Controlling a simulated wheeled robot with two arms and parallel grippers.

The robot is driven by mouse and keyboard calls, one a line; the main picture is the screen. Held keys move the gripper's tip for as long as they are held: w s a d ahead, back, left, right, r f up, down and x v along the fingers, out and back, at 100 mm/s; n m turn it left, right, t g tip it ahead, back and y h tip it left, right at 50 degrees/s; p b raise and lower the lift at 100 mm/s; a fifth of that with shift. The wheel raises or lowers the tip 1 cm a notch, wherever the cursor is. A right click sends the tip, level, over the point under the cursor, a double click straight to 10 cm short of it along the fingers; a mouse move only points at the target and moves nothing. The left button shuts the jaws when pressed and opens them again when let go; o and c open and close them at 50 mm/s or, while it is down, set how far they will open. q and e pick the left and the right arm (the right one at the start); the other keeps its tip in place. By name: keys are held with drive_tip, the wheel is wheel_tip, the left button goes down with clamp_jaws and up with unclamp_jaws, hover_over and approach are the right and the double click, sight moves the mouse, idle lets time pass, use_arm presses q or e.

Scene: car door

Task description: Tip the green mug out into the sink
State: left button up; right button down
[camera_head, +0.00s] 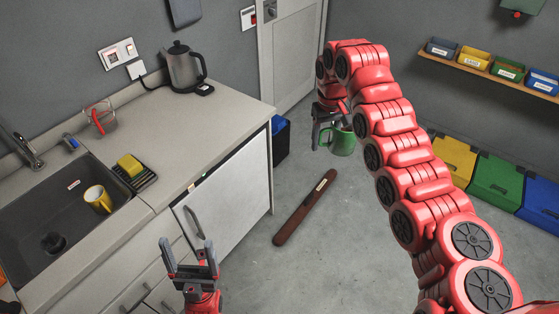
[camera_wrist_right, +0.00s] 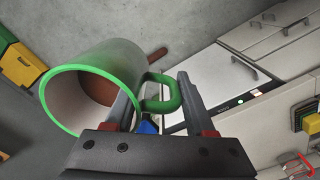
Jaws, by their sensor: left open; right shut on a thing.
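The green mug (camera_head: 342,141) hangs in the air over the floor, right of the counter, in the head view. My right gripper (camera_head: 324,124) is shut on its handle. In the right wrist view the mug (camera_wrist_right: 118,62) shows its green rim, pale inside and a brown content; the fingers (camera_wrist_right: 155,92) are at the handle. The grey sink (camera_head: 35,213) is set in the counter at the left, well away from the mug. My left gripper (camera_head: 189,258) is open and empty in front of the cabinet.
A yellow mug (camera_head: 97,199) is in the sink, near a dark drain (camera_head: 54,242). A yellow sponge (camera_head: 130,165) sits on a black rack beside it. The faucet (camera_head: 25,150) is at the left. A kettle (camera_head: 184,68) stands at the counter's back. A brown plank (camera_head: 304,208) lies on the floor.

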drive_tip(key=w+d+r+m, duration=0.1)
drive_tip(key=d, duration=0.1)
drive_tip(key=w+d+r+m, duration=0.1)
drive_tip(key=d+r, duration=0.1)
drive_tip(key=shift+w+r+m, duration=0.1)
drive_tip(key=shift+w+m, duration=0.05)
drive_tip(key=shift+m, duration=0.15)
drive_tip(key=shift+w+r, duration=0.1)
drive_tip(key=shift+w, duration=0.05)
drive_tip(key=shift+r, duration=0.2)
drive_tip(key=shift+a+r, duration=0.1)
drive_tip(key=shift+a, duration=0.1)
idle(0.6)
drive_tip(key=shift+a, duration=0.1)
idle(0.4)
